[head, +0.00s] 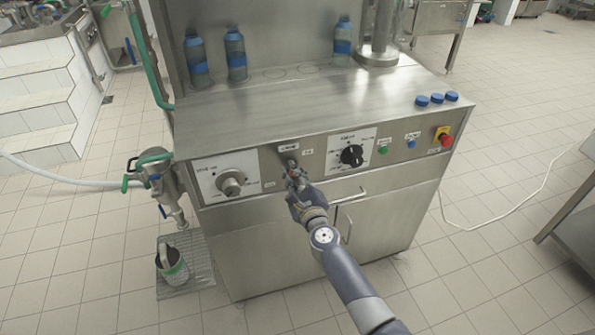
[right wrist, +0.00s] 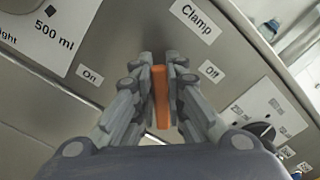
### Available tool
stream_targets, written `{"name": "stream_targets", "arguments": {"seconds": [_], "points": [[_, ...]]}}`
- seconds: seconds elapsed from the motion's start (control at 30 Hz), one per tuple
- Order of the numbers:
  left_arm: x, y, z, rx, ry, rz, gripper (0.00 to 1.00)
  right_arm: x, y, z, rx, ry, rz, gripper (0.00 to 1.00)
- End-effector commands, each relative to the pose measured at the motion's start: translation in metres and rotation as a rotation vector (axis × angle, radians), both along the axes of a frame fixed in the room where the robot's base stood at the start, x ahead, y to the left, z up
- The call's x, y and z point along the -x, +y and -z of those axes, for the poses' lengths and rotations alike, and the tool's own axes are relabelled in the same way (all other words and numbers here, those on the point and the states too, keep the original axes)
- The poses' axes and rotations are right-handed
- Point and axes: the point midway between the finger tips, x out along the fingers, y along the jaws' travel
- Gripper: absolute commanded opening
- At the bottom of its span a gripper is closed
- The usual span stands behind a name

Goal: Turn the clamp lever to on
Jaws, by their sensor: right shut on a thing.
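The clamp lever shows as an orange bar (right wrist: 160,96) in the right wrist view, upright in the picture between the "On" label (right wrist: 90,76) and the "Off" label (right wrist: 211,71), below the "Clamp" label (right wrist: 195,20). My right gripper (right wrist: 160,92) has its fingers on both sides of the lever and is shut on it. In the head view my right gripper (head: 295,180) is at the middle of the machine's front panel and hides most of the lever. The lever's pivot is hidden. My left gripper is not in view.
On the panel, a grey knob (head: 230,183) is left of the gripper. A black dial (head: 352,156), green button (head: 383,150), blue button (head: 411,144) and red stop button (head: 446,141) are to its right. A door handle (head: 347,228) sits below. Blue caps (head: 437,98) lie on top.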

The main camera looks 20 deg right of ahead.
Motion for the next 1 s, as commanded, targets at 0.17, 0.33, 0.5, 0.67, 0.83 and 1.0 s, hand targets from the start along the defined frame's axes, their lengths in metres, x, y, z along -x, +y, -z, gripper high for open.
{"name": "stream_targets", "arguments": {"seconds": [0.17, 0.33, 0.5, 0.67, 0.83, 1.0], "points": [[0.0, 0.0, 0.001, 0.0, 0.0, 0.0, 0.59, 0.0, 0.006, 0.007, 0.169, -0.004, -0.001, 0.0], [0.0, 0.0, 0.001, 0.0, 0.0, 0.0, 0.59, 0.001, 0.009, 0.013, 0.331, -0.008, -0.002, 0.0], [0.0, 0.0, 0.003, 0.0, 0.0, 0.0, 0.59, 0.001, 0.012, 0.019, 0.487, -0.013, -0.002, 0.0], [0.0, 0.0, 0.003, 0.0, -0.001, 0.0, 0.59, 0.001, 0.013, 0.024, 0.616, -0.018, -0.002, 0.0], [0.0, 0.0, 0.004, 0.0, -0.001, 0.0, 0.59, 0.001, 0.014, 0.028, 0.726, -0.022, -0.002, 0.0], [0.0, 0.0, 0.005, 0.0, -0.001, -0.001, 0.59, 0.001, 0.014, 0.031, 0.801, -0.024, -0.002, 0.0]]}}
